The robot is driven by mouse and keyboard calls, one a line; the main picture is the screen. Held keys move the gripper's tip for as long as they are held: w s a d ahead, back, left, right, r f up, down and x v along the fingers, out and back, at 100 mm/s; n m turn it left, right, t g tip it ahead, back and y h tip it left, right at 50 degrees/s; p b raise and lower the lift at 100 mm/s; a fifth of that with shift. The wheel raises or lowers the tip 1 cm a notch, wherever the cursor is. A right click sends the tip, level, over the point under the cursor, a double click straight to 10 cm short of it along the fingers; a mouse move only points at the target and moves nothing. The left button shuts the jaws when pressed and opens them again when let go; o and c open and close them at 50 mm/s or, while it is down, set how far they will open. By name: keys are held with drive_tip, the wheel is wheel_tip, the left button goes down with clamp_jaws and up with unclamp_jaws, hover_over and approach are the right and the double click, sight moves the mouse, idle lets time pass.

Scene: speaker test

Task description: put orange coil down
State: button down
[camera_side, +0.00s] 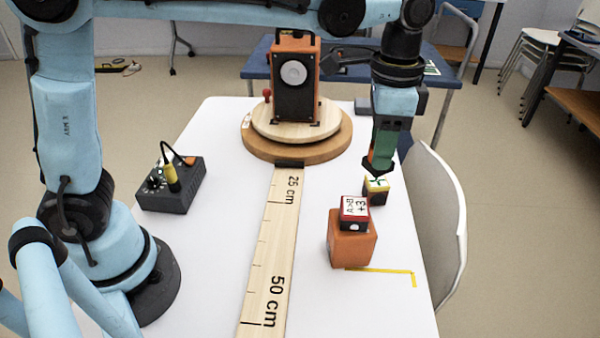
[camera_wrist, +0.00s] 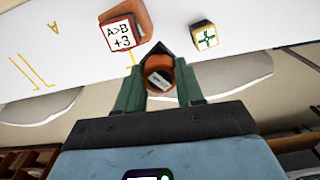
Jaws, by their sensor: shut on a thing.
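My gripper (camera_wrist: 160,68) is shut on the orange coil (camera_wrist: 158,63), a short round orange piece with a dark centre, seen between the fingers in the wrist view. In the side view my gripper (camera_side: 379,165) is above the right part of the white table; the coil is not clearly visible there. Below and close to the fingertips is a small yellow-and-black cube with a green mark (camera_side: 377,190), also in the wrist view (camera_wrist: 204,38). Whether the gripper touches this cube I cannot tell.
An orange block (camera_side: 352,248) carries a red-and-black cube marked "A>B +3" (camera_side: 355,208). A yellow tape corner (camera_side: 390,270) lies nearby. An orange-and-black speaker (camera_side: 295,75) stands on round wooden discs (camera_side: 265,148). A wooden ruler (camera_side: 268,250) and a black control box (camera_side: 172,190) lie left. The front right tabletop is clear.

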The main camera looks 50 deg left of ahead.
drive_tip(key=s+d+m, duration=0.7)
drive_tip(key=s+d, duration=0.7)
drive_tip(key=d, duration=0.4)
drive_tip(key=f, duration=1.1)
drive_tip(key=shift+s+d, duration=0.2)
drive_tip(key=shift+s, duration=0.05)
drive_tip(key=shift+f, duration=2.4)
drive_tip(key=shift+f, duration=0.1)
drive_tip(key=c, duration=0.7)
unclamp_jaws()
